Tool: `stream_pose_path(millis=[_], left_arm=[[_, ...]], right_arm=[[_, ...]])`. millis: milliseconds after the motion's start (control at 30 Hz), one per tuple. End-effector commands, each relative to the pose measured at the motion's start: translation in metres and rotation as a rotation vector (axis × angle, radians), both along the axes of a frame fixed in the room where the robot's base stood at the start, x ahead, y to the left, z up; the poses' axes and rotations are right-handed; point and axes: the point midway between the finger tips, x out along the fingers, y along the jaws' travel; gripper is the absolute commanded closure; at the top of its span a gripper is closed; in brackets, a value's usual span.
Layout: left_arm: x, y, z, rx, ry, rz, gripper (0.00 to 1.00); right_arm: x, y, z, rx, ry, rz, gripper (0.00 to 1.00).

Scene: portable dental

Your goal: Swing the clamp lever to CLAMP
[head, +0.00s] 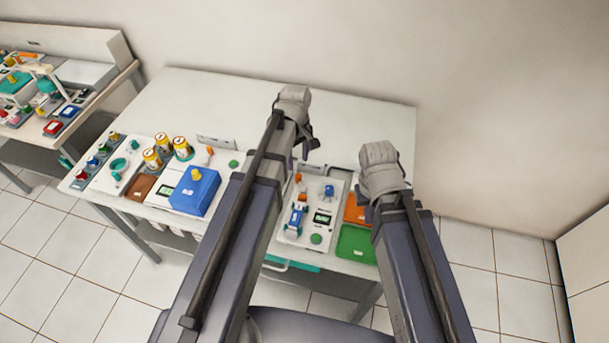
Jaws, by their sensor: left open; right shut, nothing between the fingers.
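A white device panel (294,232) lies on the table between my two arms. It carries a small orange lever-like part (298,178), a blue knob (328,191), a blue-and-white piece (296,216), a dark display and a green button (316,239). I cannot tell which part is the clamp lever, and no CLAMP marking is readable. My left gripper (307,144) is open, above the table behind the panel. My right gripper (365,206) is shut and empty, right of the panel by the orange tray. My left arm hides part of the table.
An orange tray (356,212) and a green tray (356,245) are at the right. A blue box (195,192), several yellow cans (152,158) and another white panel (108,181) stand left of my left arm. The table's back strip (225,98) is clear. A second bench is far left.

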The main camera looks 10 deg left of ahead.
Motion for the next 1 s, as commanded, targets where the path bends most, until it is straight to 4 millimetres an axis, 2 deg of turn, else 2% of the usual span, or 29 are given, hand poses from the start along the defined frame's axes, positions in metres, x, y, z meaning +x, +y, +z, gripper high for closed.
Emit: stream_pose_path(millis=[267,733,1000], left_arm=[[0.0,-0.001,-0.015,0.0,0.0,-0.003,0.45],[0.0,-0.001,-0.071,0.0,0.0,-0.004,0.45],[0.0,-0.001,-0.079,0.0,0.0,-0.004,0.45]], right_arm=[[0.0,0.0,-0.015,0.0,0.0,0.0,1.0],[0.0,0.0,-0.071,0.0,0.0,0.0,1.0],[0.0,0.0,-0.079,0.0,0.0,0.0,1.0]])
